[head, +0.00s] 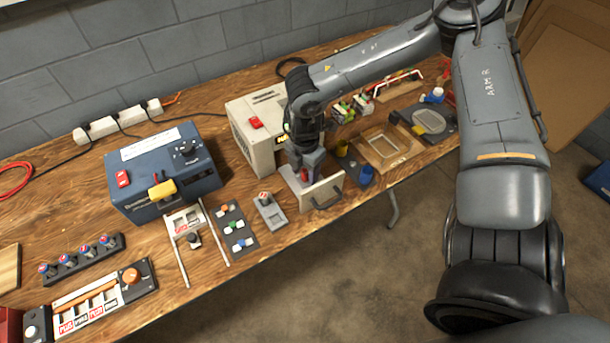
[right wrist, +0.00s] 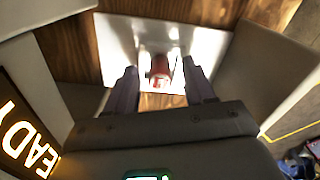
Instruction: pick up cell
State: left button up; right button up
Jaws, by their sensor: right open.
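A red cell (right wrist: 160,68) stands on a bright white plate (right wrist: 115,40) in the right wrist view. My right gripper (head: 306,172) reaches down into the open drawer (head: 322,194) at the front of the beige charger (head: 255,125). In the right wrist view its two fingers stand apart, one on each side of the cell, with visible gaps. The jaws are open and the cell is not gripped. In the head view the gripper mostly hides the drawer's inside. My left gripper is in neither view.
The beige charger's lit READY panel (right wrist: 25,140) is close beside the gripper. A blue box (head: 165,170) stands to the left. A rack of several blue-and-red cells (head: 80,258) is at the left. A grey pad (head: 270,212) and a wooden tray (head: 385,148) flank the drawer.

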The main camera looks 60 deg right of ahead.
grip_shut()
jog(key=shift+r, duration=0.15)
